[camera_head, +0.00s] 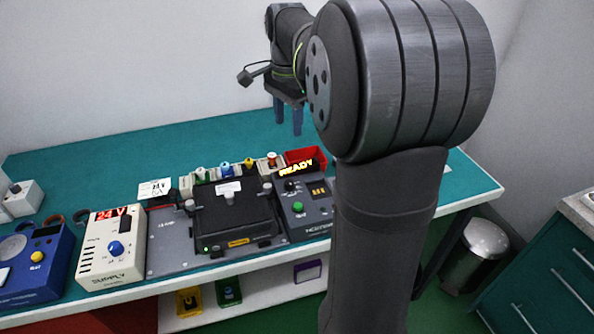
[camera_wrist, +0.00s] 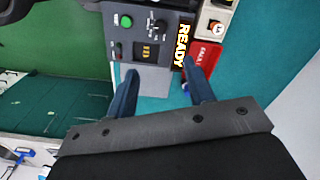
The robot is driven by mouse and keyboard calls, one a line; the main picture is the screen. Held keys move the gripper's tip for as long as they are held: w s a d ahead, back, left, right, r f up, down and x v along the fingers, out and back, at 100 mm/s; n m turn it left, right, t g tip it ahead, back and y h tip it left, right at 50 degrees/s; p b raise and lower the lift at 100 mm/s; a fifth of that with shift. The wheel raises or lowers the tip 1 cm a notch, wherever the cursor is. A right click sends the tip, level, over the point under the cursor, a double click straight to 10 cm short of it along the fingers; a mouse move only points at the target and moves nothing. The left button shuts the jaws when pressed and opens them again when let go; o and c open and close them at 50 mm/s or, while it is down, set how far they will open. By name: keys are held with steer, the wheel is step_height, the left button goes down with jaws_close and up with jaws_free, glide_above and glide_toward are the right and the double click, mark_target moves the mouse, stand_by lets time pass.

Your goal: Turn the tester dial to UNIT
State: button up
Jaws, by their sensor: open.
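The tester (camera_head: 312,212) is a grey panel to the right of the black unit on the bench, with a lit yellow READY sign above it. Its small black dial (camera_head: 290,186) sits at its upper left, above a green button (camera_head: 297,207). In the wrist view, the tester (camera_wrist: 150,72) is at the top, with the dial (camera_wrist: 160,24) beside the green button (camera_wrist: 126,20). The dial's labels and pointing direction are too small to read. My gripper (camera_head: 288,122) is open and empty, raised above and behind the tester. Its fingers (camera_wrist: 160,72) also show in the wrist view, apart from the dial.
A black unit (camera_head: 235,215) sits in a grey fixture left of the tester. A cream supply box (camera_head: 108,262) with a blue knob stands further left. A red tray (camera_head: 305,156) and several small coloured-top items stand behind. The back of the green bench is clear.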

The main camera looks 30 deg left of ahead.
mark_target(290, 182)
step_height(290, 182, down, 19)
steer(key=n, duration=1.8)
steer(key=shift+d+r+n, duration=0.1)
steer(key=shift+n, duration=0.2)
steer(key=c, duration=1)
